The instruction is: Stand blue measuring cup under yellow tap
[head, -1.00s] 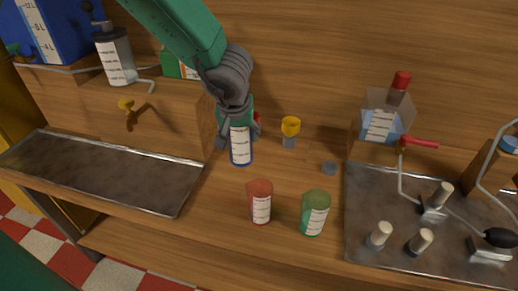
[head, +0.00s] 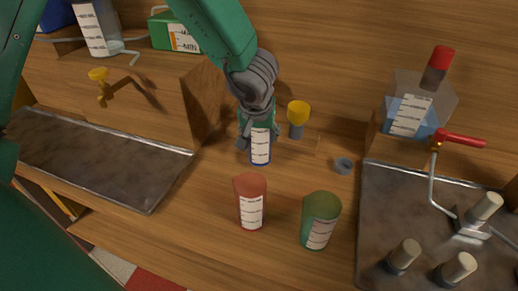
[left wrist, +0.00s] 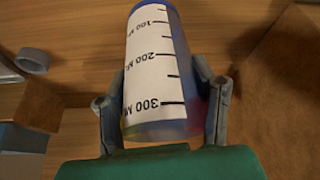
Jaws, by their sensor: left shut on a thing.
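The blue measuring cup (head: 260,152) is a clear cup with a white scale and a blue bottom rim. My left gripper (head: 257,132) is shut around its upper part, and the cup is upright over the wooden counter. Whether its base touches the counter is unclear. In the left wrist view the cup (left wrist: 155,75) sits between both fingers (left wrist: 160,108), its blue rim at the far end. The yellow tap (head: 104,88) sticks out from a wooden block at the left, above a metal tray (head: 100,165), well left of the cup. My right gripper is not in view.
A red cup (head: 251,203) and a green cup (head: 320,220) stand in front of the held cup. A yellow funnel-like piece (head: 298,113) and a grey ring (head: 344,166) are to its right. The wooden block's corner (head: 203,100) lies between cup and tap. The tray is empty.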

